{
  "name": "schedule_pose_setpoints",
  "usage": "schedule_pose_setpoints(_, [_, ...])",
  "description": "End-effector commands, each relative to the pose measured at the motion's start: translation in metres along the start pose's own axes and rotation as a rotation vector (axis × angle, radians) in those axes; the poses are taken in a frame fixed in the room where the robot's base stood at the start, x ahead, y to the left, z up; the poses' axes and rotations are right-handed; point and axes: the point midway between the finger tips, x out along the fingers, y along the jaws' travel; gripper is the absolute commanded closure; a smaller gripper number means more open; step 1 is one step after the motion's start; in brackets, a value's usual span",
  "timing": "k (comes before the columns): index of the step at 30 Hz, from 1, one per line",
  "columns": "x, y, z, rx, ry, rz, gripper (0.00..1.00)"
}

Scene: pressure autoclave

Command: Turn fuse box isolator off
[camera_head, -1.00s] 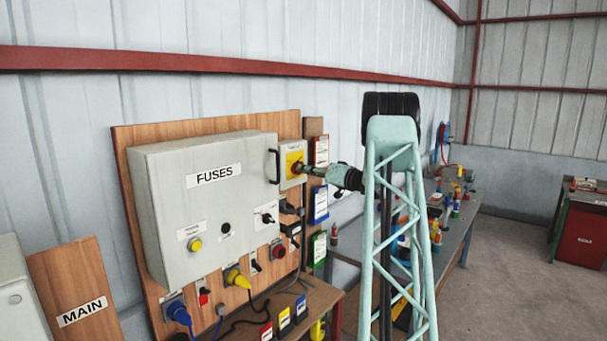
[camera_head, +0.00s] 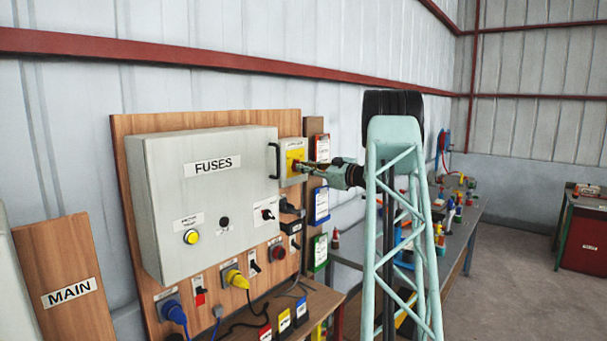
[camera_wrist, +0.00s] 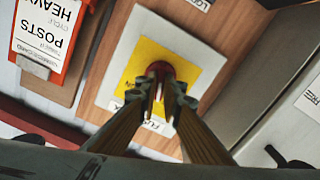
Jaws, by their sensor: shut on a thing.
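The fuse box isolator is a pale box with a yellow plate (camera_head: 295,158) at the upper right of the wooden board. In the wrist view the yellow plate (camera_wrist: 188,56) faces me, with a red knob (camera_wrist: 159,68) at its middle. My gripper (camera_wrist: 162,97) has its two fingers closed on the red knob; in the head view my gripper (camera_head: 304,166) reaches it from the right. The fingers hide most of the knob, so I cannot tell its setting. A label below the plate is partly covered.
The large grey FUSES cabinet (camera_head: 215,225) with a black handle (camera_head: 274,160) stands just left of the isolator. Lockout cards (camera_head: 321,205) hang on its right. Plugs and switches line the board below. A workbench (camera_head: 460,240) with several small items stands behind my arm.

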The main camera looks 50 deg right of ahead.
Motion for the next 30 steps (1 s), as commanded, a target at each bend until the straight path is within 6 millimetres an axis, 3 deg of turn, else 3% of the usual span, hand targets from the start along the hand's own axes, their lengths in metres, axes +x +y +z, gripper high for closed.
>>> schedule_pose_setpoints(15, [-0.0001,-0.0024,0.0020,-0.364,0.000,0.000,1.00])
schedule_pose_setpoints(30, [0.0000,-0.0020,0.0003,-0.439,0.000,0.000,1.00])
